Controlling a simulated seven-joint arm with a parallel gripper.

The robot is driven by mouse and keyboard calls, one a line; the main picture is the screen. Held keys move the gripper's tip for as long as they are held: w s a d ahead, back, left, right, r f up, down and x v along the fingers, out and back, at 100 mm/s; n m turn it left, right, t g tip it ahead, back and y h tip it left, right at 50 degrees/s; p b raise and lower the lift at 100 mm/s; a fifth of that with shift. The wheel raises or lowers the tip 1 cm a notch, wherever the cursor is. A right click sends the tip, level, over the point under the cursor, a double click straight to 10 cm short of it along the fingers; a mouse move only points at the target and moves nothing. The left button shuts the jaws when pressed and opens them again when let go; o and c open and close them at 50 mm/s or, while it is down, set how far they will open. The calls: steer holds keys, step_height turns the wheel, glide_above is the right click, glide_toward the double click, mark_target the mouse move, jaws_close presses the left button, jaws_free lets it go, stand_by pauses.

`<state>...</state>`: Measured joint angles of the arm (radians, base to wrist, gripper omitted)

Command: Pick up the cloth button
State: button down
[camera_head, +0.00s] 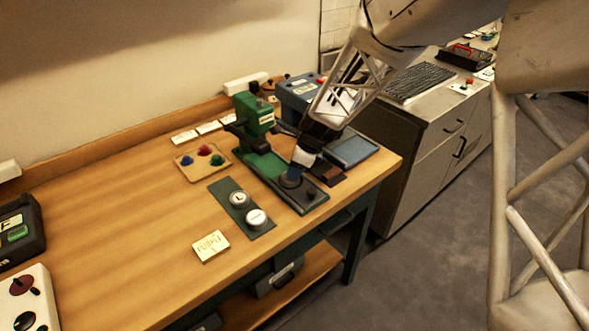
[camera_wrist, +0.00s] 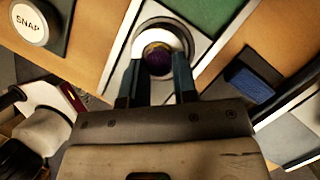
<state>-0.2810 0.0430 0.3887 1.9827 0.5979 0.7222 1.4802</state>
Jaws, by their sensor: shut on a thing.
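A small round dark purple cloth button (camera_wrist: 158,62) sits between my two fingertips in the wrist view, with a pale ring around it. My gripper (camera_wrist: 157,75) is shut on it, one dark finger on each side. Beneath is the pale-edged green base (camera_wrist: 205,20) of a press. I cannot tell whether the button touches the base. In the head view my gripper (camera_head: 299,168) is low over the front of the green press (camera_head: 254,118), and the button cannot be made out there.
A dark plate with two white-topped round pieces (camera_head: 239,199) lies left of the press. A tan tray (camera_head: 202,162) holds red, green and blue pieces. A blue tray (camera_head: 352,151) is at the right. A paper note (camera_head: 210,246) lies in front. The wooden table's (camera_head: 130,210) left middle is clear.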

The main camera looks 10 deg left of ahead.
steer(key=shift+r, duration=0.4)
step_height(320, 180, up, 2)
steer(key=shift+r, duration=0.15)
steer(key=s+d, duration=0.2)
steer(key=s, duration=0.5)
steer(key=s+d+r, duration=0.1)
steer(key=s+d, duration=0.2)
steer(key=s, duration=0.4)
steer(key=shift+s+d+r, duration=0.3)
steer(key=shift+s+d, duration=0.05)
